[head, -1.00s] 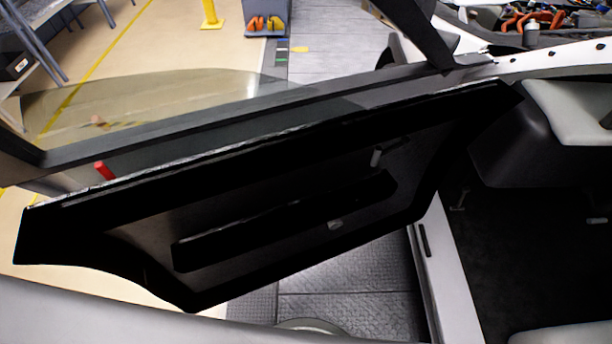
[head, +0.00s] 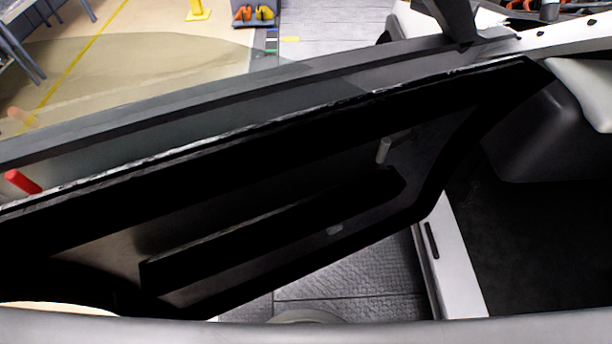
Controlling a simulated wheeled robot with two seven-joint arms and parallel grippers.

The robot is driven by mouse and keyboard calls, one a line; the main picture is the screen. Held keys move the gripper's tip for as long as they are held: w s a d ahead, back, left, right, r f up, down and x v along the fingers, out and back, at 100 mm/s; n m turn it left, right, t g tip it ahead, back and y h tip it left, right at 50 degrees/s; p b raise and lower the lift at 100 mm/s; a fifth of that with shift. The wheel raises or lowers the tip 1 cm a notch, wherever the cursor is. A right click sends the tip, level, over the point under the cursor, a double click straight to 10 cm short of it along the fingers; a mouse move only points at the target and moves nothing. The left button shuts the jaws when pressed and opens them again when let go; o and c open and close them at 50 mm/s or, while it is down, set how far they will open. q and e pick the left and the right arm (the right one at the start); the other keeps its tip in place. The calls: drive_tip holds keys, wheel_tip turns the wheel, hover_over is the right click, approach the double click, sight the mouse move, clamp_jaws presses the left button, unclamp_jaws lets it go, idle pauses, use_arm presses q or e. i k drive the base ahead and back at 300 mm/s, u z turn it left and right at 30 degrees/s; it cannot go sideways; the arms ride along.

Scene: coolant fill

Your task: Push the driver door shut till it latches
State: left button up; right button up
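The driver door (head: 250,180) stands open across the view, its dark inner panel facing me. Its window frame and tinted glass (head: 130,75) are along its far side. An armrest (head: 280,225) and a small grey inner handle (head: 383,150) show on the panel. The door's hinge end is at the upper right, by the car body. The pale door sill (head: 455,255) shows below, with a wide gap between it and the door's free end, which runs out of view at the left. Neither gripper is in view.
The dark cabin floor (head: 540,240) is at the right. Dark floor plates (head: 350,275) lie under the door. A yellow post (head: 197,10) and a bin with orange items (head: 255,14) stand far off.

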sight(204, 231)
drive_tip(key=u, duration=0.05)
drive_tip(key=k, duration=0.5)
drive_tip(key=z, duration=2.65)
drive_tip(key=k, duration=1.75)
drive_tip(key=u, duration=2.1)
drive_tip(key=i, duration=0.5)
drive_tip(key=u, duration=0.1)
